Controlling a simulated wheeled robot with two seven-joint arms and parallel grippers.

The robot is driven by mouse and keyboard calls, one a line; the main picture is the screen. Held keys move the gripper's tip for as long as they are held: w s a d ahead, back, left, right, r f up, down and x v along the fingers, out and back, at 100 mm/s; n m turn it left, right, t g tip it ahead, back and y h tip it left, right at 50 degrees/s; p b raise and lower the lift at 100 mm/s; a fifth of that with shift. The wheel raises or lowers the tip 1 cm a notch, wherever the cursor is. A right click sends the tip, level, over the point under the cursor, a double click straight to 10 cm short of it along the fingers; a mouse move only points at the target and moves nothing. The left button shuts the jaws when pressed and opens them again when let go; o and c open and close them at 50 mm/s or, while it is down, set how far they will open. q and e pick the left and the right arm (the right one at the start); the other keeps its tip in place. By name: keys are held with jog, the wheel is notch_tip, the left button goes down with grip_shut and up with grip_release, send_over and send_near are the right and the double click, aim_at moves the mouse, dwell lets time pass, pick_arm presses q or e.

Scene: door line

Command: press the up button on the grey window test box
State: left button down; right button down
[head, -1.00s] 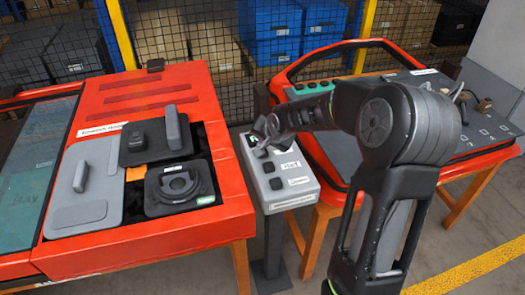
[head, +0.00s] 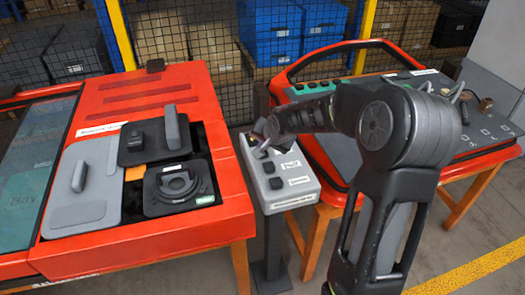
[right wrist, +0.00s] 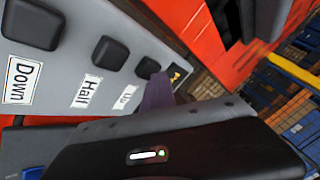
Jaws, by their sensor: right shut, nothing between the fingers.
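The grey window test box (head: 285,188) stands on a dark post between two red door panels in the head view. Its face also shows in the right wrist view (right wrist: 60,55), with a row of black buttons and labels reading Down, Half and Up. The up button (right wrist: 147,68) sits beside the Up label (right wrist: 124,97). My right gripper (head: 262,148) is shut and empty at the far end of the box. Its fingertip (right wrist: 160,90) is right by the up button; I cannot tell whether they touch. My left gripper is out of view.
A red door panel (head: 235,205) with grey and black parts and a glass pane (head: 35,150) stands at left. Another red-framed panel (head: 350,185) stands right, under my right arm. A mesh fence with boxes is behind.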

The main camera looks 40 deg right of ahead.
jog(key=shift+f, duration=0.15)
dwell(0.3)
jog(key=shift+r+p, duration=0.4)
jog(key=shift+r, duration=0.6)
jog(key=shift+r+p, duration=1.45)
jog(key=shift+r, duration=1.05)
